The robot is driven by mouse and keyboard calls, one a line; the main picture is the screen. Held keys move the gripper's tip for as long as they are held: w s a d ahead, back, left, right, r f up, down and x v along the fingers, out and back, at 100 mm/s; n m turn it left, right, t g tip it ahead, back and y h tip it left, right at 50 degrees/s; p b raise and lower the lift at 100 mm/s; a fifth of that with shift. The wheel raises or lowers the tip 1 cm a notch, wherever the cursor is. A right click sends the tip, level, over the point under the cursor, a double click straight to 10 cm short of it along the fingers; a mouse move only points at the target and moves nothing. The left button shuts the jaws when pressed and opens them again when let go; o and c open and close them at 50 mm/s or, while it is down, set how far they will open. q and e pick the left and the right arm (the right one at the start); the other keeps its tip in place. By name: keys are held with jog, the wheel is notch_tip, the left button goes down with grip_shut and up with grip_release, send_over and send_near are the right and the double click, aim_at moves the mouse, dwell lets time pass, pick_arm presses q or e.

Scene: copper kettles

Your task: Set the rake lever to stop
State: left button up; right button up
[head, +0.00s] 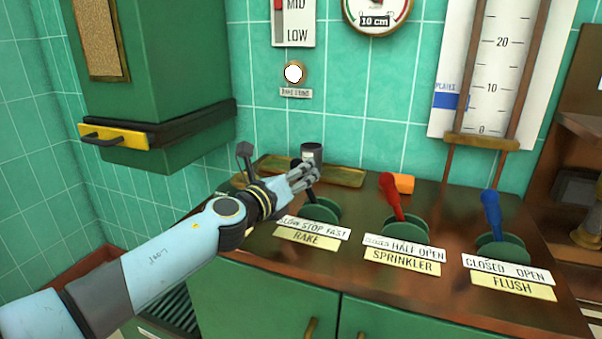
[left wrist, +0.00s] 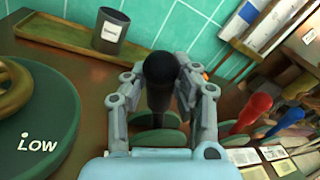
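The rake lever is black and rises from a round green base (head: 320,210) behind the "SLOW STOP FAST" label (head: 314,228) and the "RAKE" plate (head: 307,238). Its shaft (head: 311,195) leans to the left in the head view, toward the "SLOW" end. My left gripper (head: 304,178) is at the lever's upper part, which its fingers partly hide. In the left wrist view the black knob (left wrist: 160,70) sits between the two fingers, which appear to press on both sides. My right gripper is in neither view.
To the right stand the red sprinkler lever (head: 390,195) and the blue flush lever (head: 492,212). Behind the gripper, a dark cup (head: 311,153) stands on a brass tray (head: 343,176). An orange block (head: 404,183) lies behind the red lever. A green cabinet (head: 165,70) hangs at the left.

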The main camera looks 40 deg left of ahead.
pick_arm(q)
jog(key=c, duration=0.4)
grip_shut()
jog(key=shift+w+f, duration=0.1)
jog(key=d+m+p, duration=0.1)
jog(key=p, duration=0.1)
jog(key=d+r+m+p, duration=0.1)
jog(key=p, duration=0.1)
jog(key=d+m+p, duration=0.1)
jog(key=p, duration=0.1)
jog(key=shift+w+d+r+m+g, duration=0.1)
jog(key=shift+w+r+m+g, duration=0.1)
jog(key=shift+w+m+g, duration=0.15)
jog(key=shift+d+f+m+p, duration=0.1)
jog(key=shift+d+m+p, duration=0.25)
jog(key=shift+p, duration=0.1)
jog(key=shift+w+d+f+m+g, duration=0.1)
jog(key=shift+d+f+m+g, duration=0.1)
jog(key=shift+d+m+g, duration=0.1)
jog(key=shift+f, duration=0.1)
